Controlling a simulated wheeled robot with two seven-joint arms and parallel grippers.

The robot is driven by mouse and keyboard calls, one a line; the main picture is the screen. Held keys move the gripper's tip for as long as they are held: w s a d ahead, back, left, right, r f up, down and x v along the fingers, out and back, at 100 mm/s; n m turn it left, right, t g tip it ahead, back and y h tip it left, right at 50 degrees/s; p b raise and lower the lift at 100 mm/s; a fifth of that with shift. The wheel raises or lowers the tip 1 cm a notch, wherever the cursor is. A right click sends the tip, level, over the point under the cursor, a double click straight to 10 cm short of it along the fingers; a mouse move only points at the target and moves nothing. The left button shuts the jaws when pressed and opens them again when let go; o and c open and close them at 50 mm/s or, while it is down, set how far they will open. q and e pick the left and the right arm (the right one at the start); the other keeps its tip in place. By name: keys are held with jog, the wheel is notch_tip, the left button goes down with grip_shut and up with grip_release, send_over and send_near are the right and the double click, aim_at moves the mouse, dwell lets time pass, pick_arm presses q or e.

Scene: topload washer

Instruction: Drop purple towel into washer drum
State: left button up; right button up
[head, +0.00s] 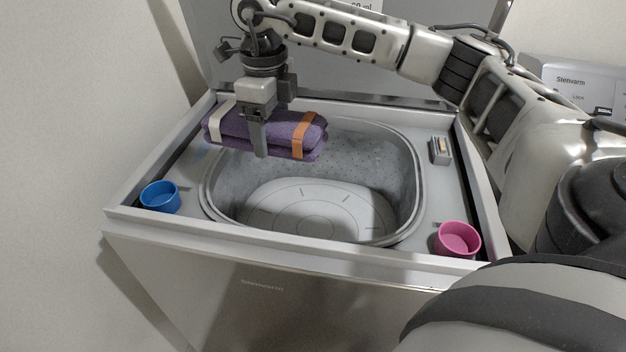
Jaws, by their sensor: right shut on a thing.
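A rolled purple towel (284,131) with a cream band at its left and an orange band at its right is in the head view. My right gripper (260,140) is shut on the towel near its middle and points down. The towel is held above the far left part of the washer drum (335,165), its left end reaching past the drum rim. The drum is open and its inside looks empty where I can see; the towel hides the back left of the rim. My left gripper is not in view.
The washer lid (225,60) stands open behind the drum. A blue cup (160,197) sits at the front left of the washer top and a pink cup (457,240) at the front right. A small grey latch piece (440,151) is right of the drum.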

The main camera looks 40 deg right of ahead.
jog(key=d+f, duration=0.3)
jog(key=d, duration=0.3)
jog(key=d+f, duration=0.4)
jog(key=d, duration=0.3)
jog(key=f+b, duration=0.3)
jog(key=s+f+b, duration=0.1)
jog(key=f+b, duration=0.1)
jog(key=shift+a+f, duration=0.15)
jog(key=shift+f, duration=0.05)
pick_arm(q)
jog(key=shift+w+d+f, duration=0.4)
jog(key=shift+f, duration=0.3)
pick_arm(e)
jog(key=o, duration=1.1)
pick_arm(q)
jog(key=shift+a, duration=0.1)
pick_arm(e)
notch_tip(320, 180, up, 16)
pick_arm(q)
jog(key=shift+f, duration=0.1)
